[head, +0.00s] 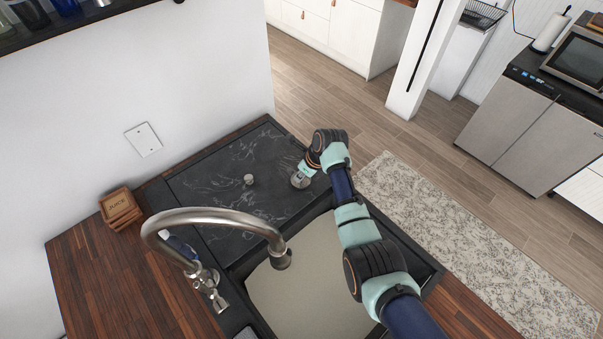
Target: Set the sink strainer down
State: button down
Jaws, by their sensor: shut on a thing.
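My gripper (307,168) hangs at the end of my arm over the right part of the dark marbled drainboard beside the sink. It is shut on a small round, silvery thing, which appears to be the sink strainer (299,180). The strainer is low over the board; I cannot tell whether it touches the surface. The gripper's fingers are small and partly hidden by the wrist.
A small metal knob-like piece (249,179) stands on the marbled board (215,187), left of my gripper. The sink basin (315,285) and curved faucet (215,216) are nearer. Wooden coasters (119,207) sit at the left. The board between is clear.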

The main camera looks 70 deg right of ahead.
jog(key=shift+f, duration=0.15)
jog(key=c, duration=1)
grip_release()
jog(key=shift+c, duration=0.2)
jog(key=v, duration=1.2)
jog(key=shift+r, duration=0.2)
